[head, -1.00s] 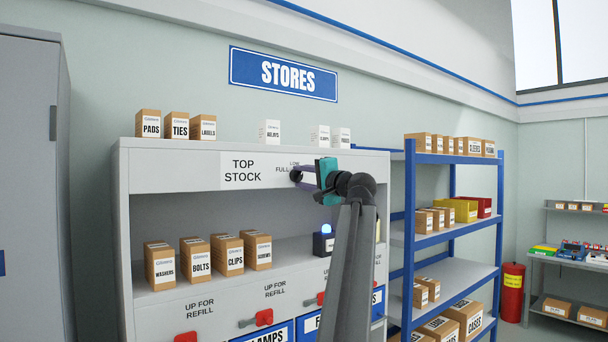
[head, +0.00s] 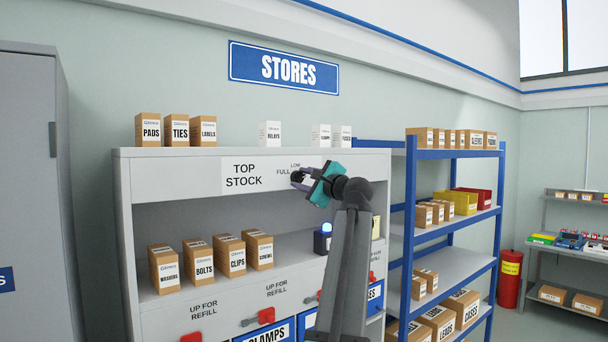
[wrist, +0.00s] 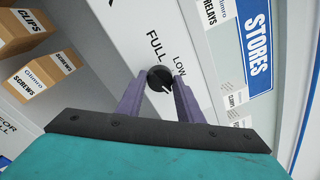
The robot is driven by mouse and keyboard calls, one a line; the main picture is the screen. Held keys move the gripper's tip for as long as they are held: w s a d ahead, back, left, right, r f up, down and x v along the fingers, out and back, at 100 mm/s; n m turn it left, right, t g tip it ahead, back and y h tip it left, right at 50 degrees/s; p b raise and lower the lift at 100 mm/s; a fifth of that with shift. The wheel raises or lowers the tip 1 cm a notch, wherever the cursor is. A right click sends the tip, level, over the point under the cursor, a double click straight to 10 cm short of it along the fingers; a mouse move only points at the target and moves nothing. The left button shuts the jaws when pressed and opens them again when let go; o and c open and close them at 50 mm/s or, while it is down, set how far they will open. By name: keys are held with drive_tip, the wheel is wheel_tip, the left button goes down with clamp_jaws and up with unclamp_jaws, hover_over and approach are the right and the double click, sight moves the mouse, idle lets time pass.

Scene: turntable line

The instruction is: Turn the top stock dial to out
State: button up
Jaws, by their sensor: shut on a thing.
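The top stock dial (wrist: 157,77) is a small black knob with a white pointer mark. It sits on the white panel beside the printed words FULL and LOW. The pointer mark faces the lower right of the wrist view, away from FULL. My gripper (wrist: 161,83) has its two purple fingers shut on the dial from both sides. In the head view, my gripper (head: 301,178) is tilted at the panel, just right of the TOP STOCK label (head: 244,175). No OUT marking shows; the panel below the dial is hidden by my gripper.
The dial's panel tops a grey shelf unit (head: 122,215) with brown cartons inside and small boxes on top. Red handles (head: 266,316) stick out below. A blue rack (head: 409,240) stands close on the right, and a grey cabinet (head: 30,200) stands at the left.

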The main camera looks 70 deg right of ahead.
drive_tip(key=shift+m, duration=0.3)
drive_tip(key=o, duration=1.1)
drive_tip(key=shift+c, duration=0.2)
drive_tip(key=shift+s, duration=0.15)
drive_tip(key=b+v, duration=0.4)
drive_tip(key=v, duration=0.9)
drive_tip(key=shift+s+a+b, duration=0.2)
drive_tip(key=shift+a+b, duration=0.05)
drive_tip(key=shift+b, duration=0.1)
